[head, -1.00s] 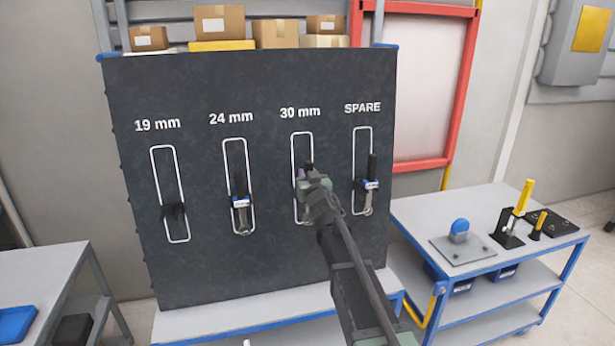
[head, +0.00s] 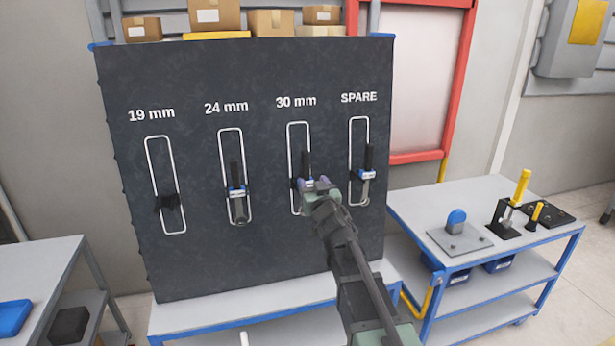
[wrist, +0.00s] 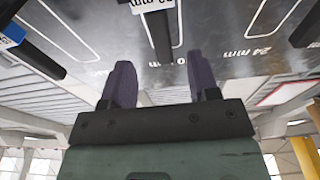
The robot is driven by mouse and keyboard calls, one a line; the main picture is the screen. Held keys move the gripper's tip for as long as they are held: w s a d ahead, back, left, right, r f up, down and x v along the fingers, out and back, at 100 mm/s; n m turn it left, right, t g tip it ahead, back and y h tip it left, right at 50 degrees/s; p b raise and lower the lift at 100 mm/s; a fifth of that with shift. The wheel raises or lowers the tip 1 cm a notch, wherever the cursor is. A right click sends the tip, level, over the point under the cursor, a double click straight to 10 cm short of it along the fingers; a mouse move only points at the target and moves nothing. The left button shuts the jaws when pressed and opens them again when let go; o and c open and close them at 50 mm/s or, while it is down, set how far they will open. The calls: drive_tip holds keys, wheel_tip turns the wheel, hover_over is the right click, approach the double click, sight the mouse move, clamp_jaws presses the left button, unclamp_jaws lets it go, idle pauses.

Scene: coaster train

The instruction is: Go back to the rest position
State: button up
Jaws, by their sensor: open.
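My gripper (head: 318,192) is in front of the lower part of the 30 mm outline on the dark tool board (head: 255,80). In the wrist view my gripper (wrist: 162,82) has two purple fingers apart with nothing between them. A tool with a black handle and blue-white collar, the 30 mm tool (head: 305,162), hangs in that outline; its lower part is hidden behind my gripper. In the wrist view its dark handle (wrist: 161,38) shows beyond the fingertips, apart from them.
Similar tools hang at 24 mm (head: 235,178) and SPARE (head: 368,165); the 19 mm outline holds only a dark holder (head: 168,202). A blue-edged cart (head: 470,185) with fixtures stands right, a grey table (head: 40,262) left. Boxes (head: 265,22) sit behind the board.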

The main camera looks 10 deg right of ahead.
drive_tip(key=s+d+f+m+g+h, duration=0.1)
drive_tip(key=s+d+f+g+h, duration=0.2)
drive_tip(key=s+f+g, duration=0.3)
drive_tip(key=s+d+f+m+g+h, duration=0.1)
drive_tip(key=s+d+f+g+h, duration=0.2)
drive_tip(key=f, duration=0.5)
drive_tip(key=s+a+f+g+y+b, duration=0.1)
drive_tip(key=s+a+f+g+y, duration=0.1)
drive_tip(key=s, duration=0.8)
drive_tip(key=s+a+f+n+g+y+b, duration=0.1)
drive_tip(key=s+a+f+g, duration=0.3)
drive_tip(key=s, duration=0.7)
drive_tip(key=f+g+y, duration=0.1)
drive_tip(key=f+g, duration=0.1)
drive_tip(key=g, duration=0.2)
drive_tip(key=shift+s+g, duration=0.3)
drive_tip(key=shift+g, duration=0.1)
drive_tip(key=shift+r, duration=0.1)
